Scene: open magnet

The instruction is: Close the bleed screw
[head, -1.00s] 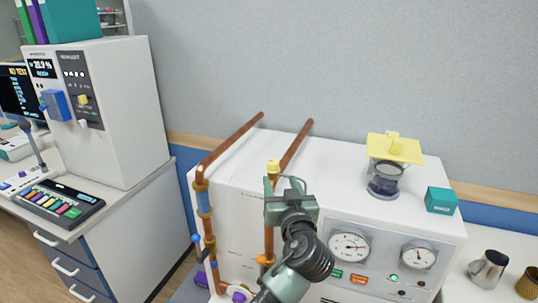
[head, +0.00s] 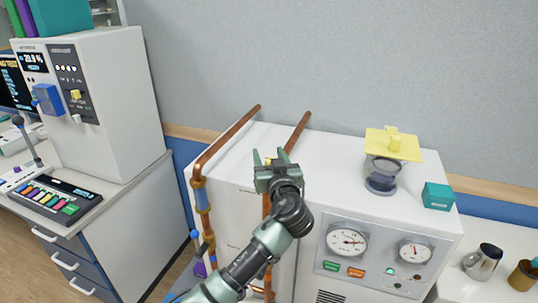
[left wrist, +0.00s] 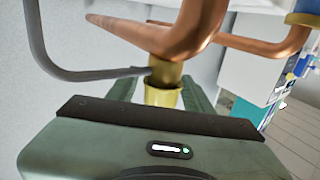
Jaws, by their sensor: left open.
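A brass-yellow fitting, which I take for the bleed screw, sits at the copper pipe's bend on the white cabinet. In the head view only a small yellow bit (head: 268,161) shows behind my left gripper (head: 270,156). The left wrist view shows the brass fitting (left wrist: 164,92) below the copper pipe (left wrist: 190,35), with a bent grey rod (left wrist: 85,73) reaching it from the left. My left gripper is open, its green fingers on either side of the fitting in that view. I cannot tell whether they touch it. My right gripper is not in view.
The white cabinet (head: 335,180) carries gauges (head: 346,242) on its front. A yellow-lidded jar (head: 381,174) and a teal box (head: 438,196) stand on top. A second copper pipe (head: 228,138) runs at the left. A metal jug (head: 483,262) stands at the right.

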